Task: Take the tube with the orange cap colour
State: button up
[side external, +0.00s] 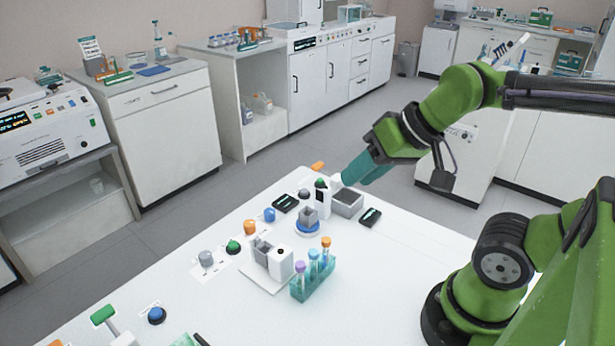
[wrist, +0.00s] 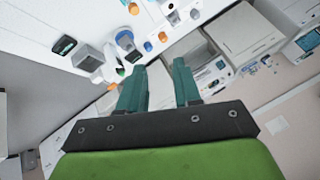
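A teal rack (side external: 313,286) stands on the white table in the side external view. It holds tubes in a row. The tube with the orange cap (side external: 326,243) stands upright at the right end. A tube with a blue cap (side external: 313,256) is in the middle and one with a purple cap (side external: 300,268) is at the left. My gripper (side external: 350,180) is raised over the table's far part, well behind the rack and apart from the tubes. In the wrist view my gripper (wrist: 157,78) has its two teal fingers apart with nothing between them. I cannot make out the rack in the wrist view.
Beside the rack is a white device (side external: 281,265) with a grey holder. Knobs, including a blue one (side external: 269,214) and a green one (side external: 233,246), line the far table edge. A grey open box (side external: 347,203) sits near my gripper. The table right of the rack is clear.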

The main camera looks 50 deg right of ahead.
jog(key=shift+o, duration=1.3)
